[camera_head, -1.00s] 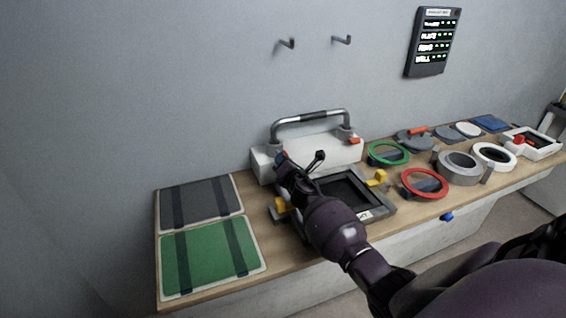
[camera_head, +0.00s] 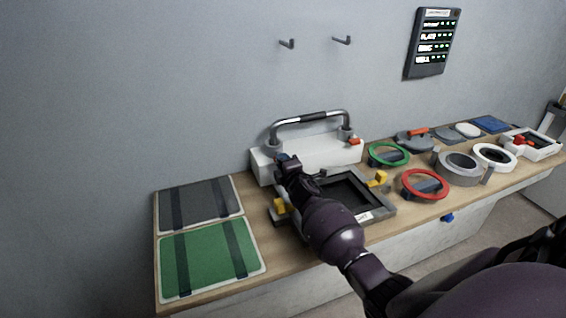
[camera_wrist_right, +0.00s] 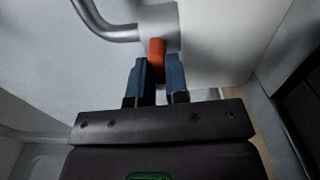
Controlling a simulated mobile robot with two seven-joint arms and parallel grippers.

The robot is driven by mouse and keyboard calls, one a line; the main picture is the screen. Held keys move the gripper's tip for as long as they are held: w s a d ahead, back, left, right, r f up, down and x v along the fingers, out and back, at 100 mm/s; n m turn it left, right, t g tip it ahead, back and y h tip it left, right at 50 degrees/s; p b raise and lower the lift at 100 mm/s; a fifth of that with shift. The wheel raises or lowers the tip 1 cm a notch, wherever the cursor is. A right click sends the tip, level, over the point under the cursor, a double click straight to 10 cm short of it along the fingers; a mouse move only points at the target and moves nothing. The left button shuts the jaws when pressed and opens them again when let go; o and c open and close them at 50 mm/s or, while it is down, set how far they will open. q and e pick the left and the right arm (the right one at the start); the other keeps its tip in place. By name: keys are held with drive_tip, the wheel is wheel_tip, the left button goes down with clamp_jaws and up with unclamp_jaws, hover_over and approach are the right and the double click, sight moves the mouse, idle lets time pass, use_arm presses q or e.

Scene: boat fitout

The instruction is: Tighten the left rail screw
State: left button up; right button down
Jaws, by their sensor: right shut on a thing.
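The silver hand rail (camera_head: 311,117) stands on a white block (camera_head: 318,149) at the back of the bench. Its right foot has a small red-orange screw handle (camera_head: 354,141). The left rail screw (camera_wrist_right: 156,52) is an orange handle beside the rail's left foot in the right wrist view. My right gripper (camera_head: 284,158) is at that foot and hides the screw in the head view. In the wrist view its blue fingers (camera_wrist_right: 160,80) are shut on the orange handle, one on each side. My left gripper is not in view.
A dark square frame (camera_head: 350,192) with yellow clips lies under my right arm. Green (camera_head: 210,258) and grey (camera_head: 198,203) panels lie at left. Green (camera_head: 388,154) and red (camera_head: 424,184) rings and other round parts lie at right. A status panel (camera_head: 432,43) hangs above.

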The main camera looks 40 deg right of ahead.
idle(0.5)
drive_tip(key=c, duration=1.1)
unclamp_jaws()
drive_tip(key=shift+s, duration=0.15)
drive_tip(key=shift+s, duration=0.25)
drive_tip(key=p+v, duration=0.1)
drive_tip(key=v, duration=0.9)
drive_tip(key=shift+a, duration=0.15)
